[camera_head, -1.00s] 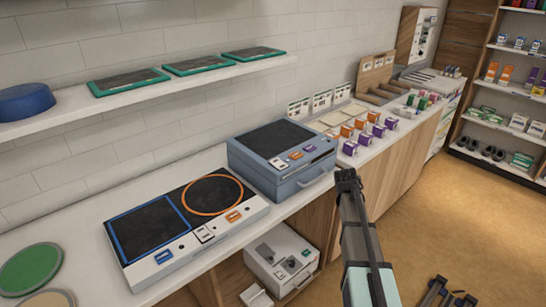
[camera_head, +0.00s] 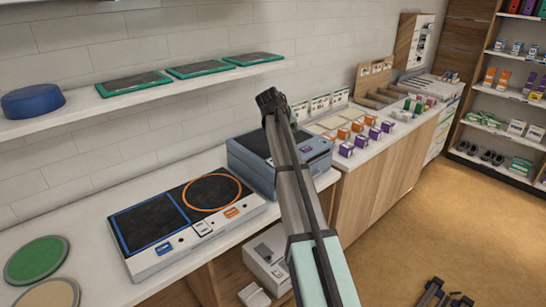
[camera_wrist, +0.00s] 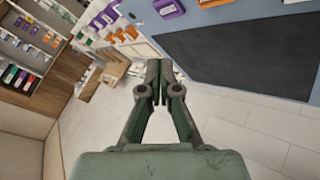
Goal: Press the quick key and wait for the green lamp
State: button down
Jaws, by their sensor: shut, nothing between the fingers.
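A blue-grey box device (camera_head: 245,170) with a dark top stands on the counter. Its purple key (camera_head: 306,149) shows beside my arm, which hides the other keys in the head view. In the wrist view its dark top (camera_wrist: 245,55) and purple key (camera_wrist: 169,8) show, with an orange key (camera_wrist: 211,2) at the edge. A white device with two dark plates (camera_head: 150,265) lies left of it, with a blue, a white and an orange key (camera_head: 233,212). My gripper (camera_head: 269,99) is shut and empty above the box. I cannot tell which key is quick; no lit green lamp shows.
A wall shelf (camera_head: 120,112) with green-rimmed tablets is behind my gripper. Small orange and purple boxes (camera_head: 362,140) stand right of the device. Green and tan discs (camera_head: 37,260) lie at left. A white machine (camera_head: 262,258) sits under the counter.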

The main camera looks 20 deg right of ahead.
jog(key=shift+w+a+r, duration=0.15)
jog(key=shift+a, duration=0.15)
jog(key=shift+f+b, duration=1.9)
jog(key=shift+f, duration=2.55)
jog(key=shift+f, duration=0.2)
jog(key=shift+f, duration=0.25)
